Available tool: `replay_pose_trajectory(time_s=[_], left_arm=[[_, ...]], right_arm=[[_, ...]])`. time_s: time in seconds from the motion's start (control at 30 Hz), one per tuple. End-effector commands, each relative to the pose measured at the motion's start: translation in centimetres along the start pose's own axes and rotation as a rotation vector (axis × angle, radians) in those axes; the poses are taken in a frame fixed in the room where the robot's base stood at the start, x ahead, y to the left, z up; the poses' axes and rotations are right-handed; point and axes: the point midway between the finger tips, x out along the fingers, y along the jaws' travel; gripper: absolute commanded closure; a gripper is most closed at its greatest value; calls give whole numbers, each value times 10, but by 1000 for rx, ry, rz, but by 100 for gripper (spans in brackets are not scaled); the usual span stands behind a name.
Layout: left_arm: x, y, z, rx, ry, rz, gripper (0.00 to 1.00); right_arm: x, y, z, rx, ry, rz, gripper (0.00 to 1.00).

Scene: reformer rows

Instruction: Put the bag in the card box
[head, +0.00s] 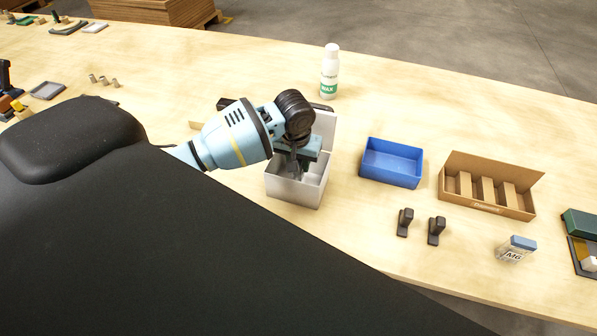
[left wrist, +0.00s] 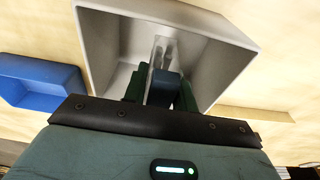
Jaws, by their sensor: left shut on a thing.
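The card box (head: 472,203) is an open brown carton with upright dividers, right of centre in the head view. My left gripper (head: 297,170) reaches down into an open grey box (head: 290,194). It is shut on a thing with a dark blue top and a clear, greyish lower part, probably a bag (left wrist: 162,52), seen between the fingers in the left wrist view. The grey box walls (left wrist: 100,45) surround it there. A similar small clear bag with a blue top, marked M6 (head: 514,251), stands on the table below the card box. My right gripper is not in view.
An empty blue bin (head: 392,162) stands between the grey box and the card box. Two small black pieces (head: 405,222) (head: 436,230) stand in front. A white bottle (head: 329,72) stands behind. A green item (head: 580,224) is at the right edge.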

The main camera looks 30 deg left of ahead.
Motion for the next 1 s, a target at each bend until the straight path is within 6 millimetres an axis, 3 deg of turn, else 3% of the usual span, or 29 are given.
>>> replay_pose_trajectory(time_s=[0.17, 0.47, 0.87, 0.9, 1.0], left_arm=[[3, 0, 0, 0, 1, 0, 99], [35, 0, 5, 0, 2, 2, 99], [40, 0, 6, 0, 1, 0, 99], [41, 0, 6, 0, 1, 0, 72], [40, 0, 6, 0, 1, 0, 59]], right_arm=[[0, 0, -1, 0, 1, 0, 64], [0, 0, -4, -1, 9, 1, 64], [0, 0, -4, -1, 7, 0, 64], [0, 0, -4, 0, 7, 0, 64], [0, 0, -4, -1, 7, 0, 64]])
